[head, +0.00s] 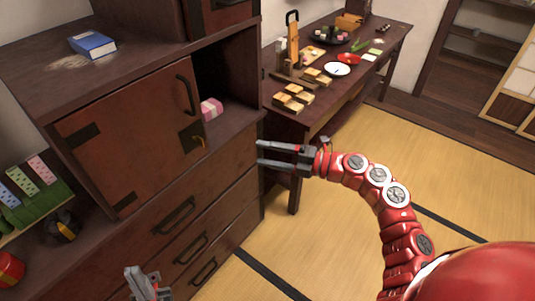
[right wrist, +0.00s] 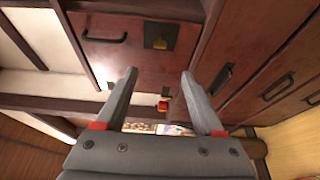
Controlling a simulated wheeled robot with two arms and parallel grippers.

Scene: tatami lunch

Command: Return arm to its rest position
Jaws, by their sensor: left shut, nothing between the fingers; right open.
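My right arm (head: 397,205) is red and reaches in from the lower right. Its gripper (head: 261,153) is open and empty, beside the front right edge of the dark wooden cabinet (head: 228,150). In the right wrist view its two grey fingers (right wrist: 158,78) stand apart with nothing between them, and cabinet doors and drawers lie beyond. I cannot tell whether a fingertip touches the cabinet. My left gripper (head: 136,272) is at the bottom edge of the head view, in front of the lower drawers, shut and empty. Most of the left arm is out of view.
A blue book (head: 92,44) lies on the cabinet. A pink and white bundle (head: 211,108) sits in its open compartment. A side table (head: 318,108) with food and dishes stands behind the right gripper. Tatami floor (head: 350,232) is clear around the right arm.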

